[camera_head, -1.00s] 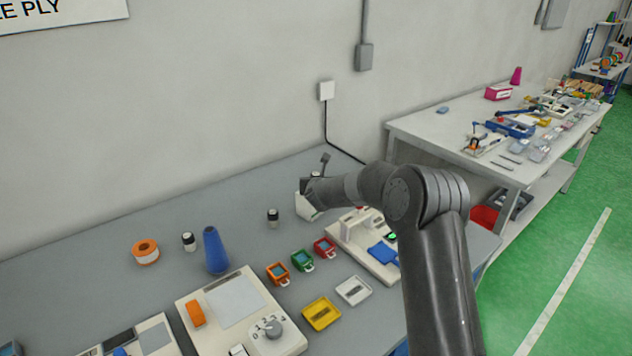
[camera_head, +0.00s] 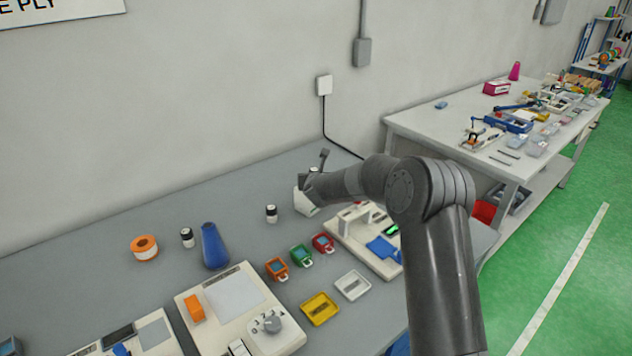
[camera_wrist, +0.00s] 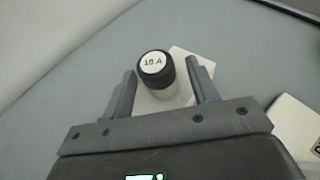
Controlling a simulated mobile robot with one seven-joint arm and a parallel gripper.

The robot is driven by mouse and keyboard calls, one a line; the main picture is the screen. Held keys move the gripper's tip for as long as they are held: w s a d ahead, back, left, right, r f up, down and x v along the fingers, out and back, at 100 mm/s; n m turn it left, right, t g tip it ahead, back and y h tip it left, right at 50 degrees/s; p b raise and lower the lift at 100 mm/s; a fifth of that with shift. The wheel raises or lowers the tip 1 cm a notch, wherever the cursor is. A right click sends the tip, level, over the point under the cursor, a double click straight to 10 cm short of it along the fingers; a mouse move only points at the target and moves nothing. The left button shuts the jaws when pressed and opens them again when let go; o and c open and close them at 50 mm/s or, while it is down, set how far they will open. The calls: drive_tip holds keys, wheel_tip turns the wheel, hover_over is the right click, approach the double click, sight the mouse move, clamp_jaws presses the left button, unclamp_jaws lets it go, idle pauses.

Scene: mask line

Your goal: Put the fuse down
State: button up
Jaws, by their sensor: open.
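The fuse (camera_wrist: 156,72) is a cylinder with a black cap marked "10 A" and a pale lower body. In the wrist view it stands between the two fingers of my gripper (camera_wrist: 162,84), which are open with gaps on both sides. A white piece (camera_wrist: 181,56) lies under or just behind the fuse; the exact contact is hidden. In the head view my gripper (camera_head: 314,176) is at the white piece (camera_head: 304,202) near the back of the grey bench, and the fuse is mostly hidden by the gripper.
Two similar black-topped cylinders (camera_head: 271,214) (camera_head: 187,237) stand to the left, with a blue cone (camera_head: 213,247) and an orange roll (camera_head: 145,248). Small coloured holders (camera_head: 301,255), a yellow tray (camera_head: 320,309) and a white device (camera_head: 365,243) are nearer. Bare bench lies behind the cylinders.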

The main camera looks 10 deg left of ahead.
drive_tip(key=v, duration=1.1)
drive_tip(key=s+d+r+n+g, duration=0.2)
drive_tip(key=s+d+r+n, duration=0.3)
drive_tip(key=s+n, duration=0.4)
drive_tip(key=s+d+r+n+g, duration=0.1)
drive_tip(key=s+d+r+n, duration=0.3)
drive_tip(key=s+r+n, duration=0.45)
drive_tip(key=s+d+n+g+h, duration=0.1)
drive_tip(key=s+d+n, duration=0.4)
drive_tip(key=s, duration=0.4)
drive_tip(key=s+d+f+n+g, duration=0.1)
drive_tip(key=s+d+n, duration=0.4)
drive_tip(key=s, duration=0.5)
drive_tip(key=s+d+f+n+g+h, duration=0.1)
drive_tip(key=s+d+n+g, duration=0.1)
drive_tip(key=s+d+n, duration=0.3)
drive_tip(key=s+n, duration=0.1)
drive_tip(key=s, duration=0.3)
drive_tip(key=shift+s+d+g+h, duration=0.3)
drive_tip(key=shift+s+d+g, duration=0.05)
drive_tip(key=shift+g, duration=0.05)
